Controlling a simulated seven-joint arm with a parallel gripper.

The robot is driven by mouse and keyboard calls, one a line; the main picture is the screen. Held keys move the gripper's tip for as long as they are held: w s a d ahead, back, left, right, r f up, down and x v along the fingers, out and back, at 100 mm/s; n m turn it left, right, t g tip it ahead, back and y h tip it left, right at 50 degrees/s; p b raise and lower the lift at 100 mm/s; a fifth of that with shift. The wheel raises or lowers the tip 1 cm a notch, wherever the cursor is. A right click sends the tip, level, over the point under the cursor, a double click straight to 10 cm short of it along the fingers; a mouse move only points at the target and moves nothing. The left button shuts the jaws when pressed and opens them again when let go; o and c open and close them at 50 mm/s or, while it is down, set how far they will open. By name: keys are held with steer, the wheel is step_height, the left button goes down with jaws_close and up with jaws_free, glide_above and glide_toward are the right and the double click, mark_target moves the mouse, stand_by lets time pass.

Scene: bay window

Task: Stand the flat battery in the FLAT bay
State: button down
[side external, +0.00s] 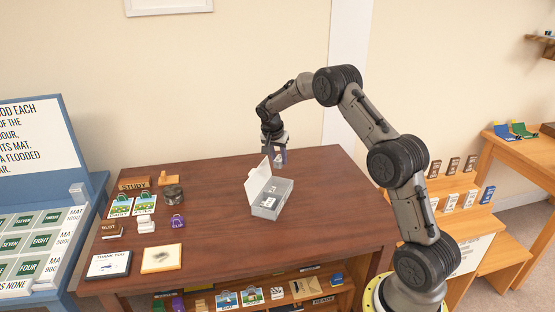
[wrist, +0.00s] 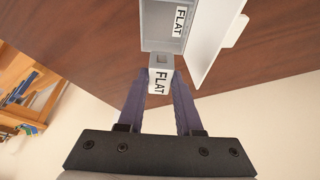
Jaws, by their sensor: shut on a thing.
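The flat battery (wrist: 159,79) is a small pale grey block with a white label reading FLAT. My gripper (wrist: 158,84) is shut on it between two purple-blue fingers. In the side view my gripper (side external: 275,148) holds the battery (side external: 279,160) above the table, by the raised lid of the case. The grey case (side external: 281,201) stands open on the table, its white lid (side external: 257,182) raised. In the wrist view the case (wrist: 160,44) has a FLAT label (wrist: 180,21) inside one bay. The battery appears close to that bay's edge; whether they touch I cannot tell.
The brown table (side external: 225,240) is clear around the case. At its left are cards (side external: 145,203), a dark jar (side external: 173,192), a purple bag-shaped item (side external: 177,221) and a STUDY block (side external: 134,184). The raised lid (wrist: 216,42) stands beside the bay in the wrist view.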

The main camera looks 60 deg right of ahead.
steer(key=shift+f, duration=5.7)
steer(key=c, duration=0.9)
jaws_free()
steer(key=shift+o, duration=0.2)
steer(key=shift+r, duration=0.1)
steer(key=shift+v, duration=2.4)
steer(key=shift+a, duration=0.1)
steer(key=shift+o, duration=0.3)
